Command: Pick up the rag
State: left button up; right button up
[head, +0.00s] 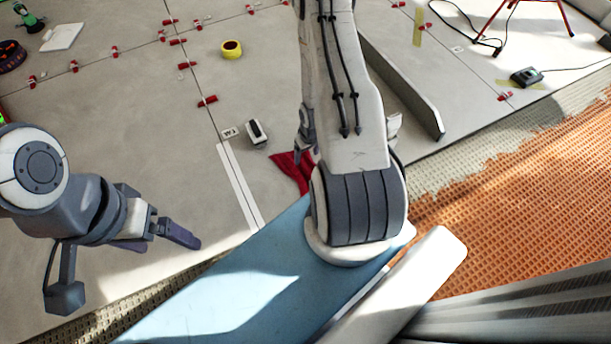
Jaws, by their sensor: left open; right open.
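The rag (288,172) is a dark red cloth lying on the grey tiles near the middle of the head view. Its right part is hidden behind my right arm. My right gripper (305,145) is mostly hidden behind that arm; a grey finger shows at the rag's upper right edge, and I cannot tell whether it touches the cloth. My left gripper (163,243) is open and empty over the tiles at lower left, well apart from the rag.
A small black-and-white device (257,132) and a white strip (240,186) lie left of the rag. A yellow tape roll (231,49) and several red clips are farther back. A long grey metal bar (405,88) lies right of my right arm. Orange matting (520,190) covers the right side.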

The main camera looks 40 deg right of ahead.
aim_at(306, 167)
jog(key=f, duration=0.1)
jog(key=f+b, duration=0.1)
jog(key=f, duration=0.1)
jog(key=shift+w+f+b, duration=0.25)
jog(key=shift+f+b, duration=0.15)
notch_tip(306, 167, down, 5)
jog(key=b, duration=0.4)
jog(key=shift+b, duration=0.3)
grip_shut()
